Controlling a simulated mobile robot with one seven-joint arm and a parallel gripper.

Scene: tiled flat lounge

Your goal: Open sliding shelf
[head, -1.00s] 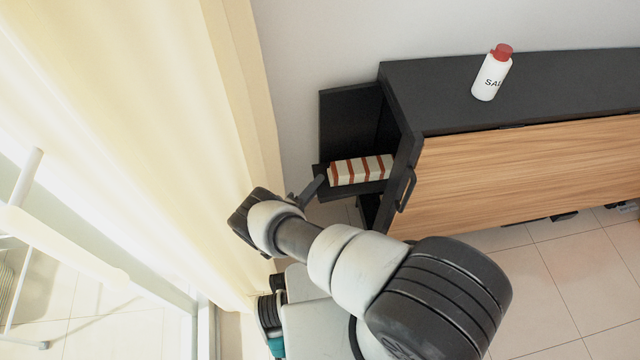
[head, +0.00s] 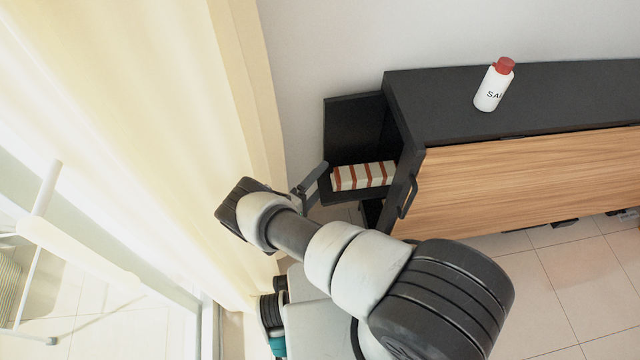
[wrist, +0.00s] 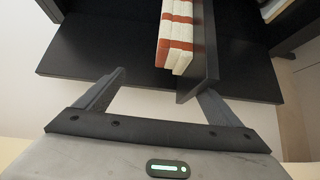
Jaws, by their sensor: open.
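The sliding shelf (head: 352,193) is a black tray standing out from the left end of the cabinet. My gripper (head: 313,183) is at the shelf's outer left edge in the head view. In the wrist view my gripper (wrist: 163,85) is open, with its two fingers spread. The shelf's raised black edge panel (wrist: 207,50) reaches between the fingers, close to the right one. I cannot tell whether that finger touches it.
The black-topped cabinet (head: 440,105) has a wood front (head: 520,180) and a black handle (head: 408,196). A white bottle with a red cap (head: 494,85) stands on top. A cream curtain (head: 150,120) is close on the left. A white rack (head: 45,215) stands at lower left.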

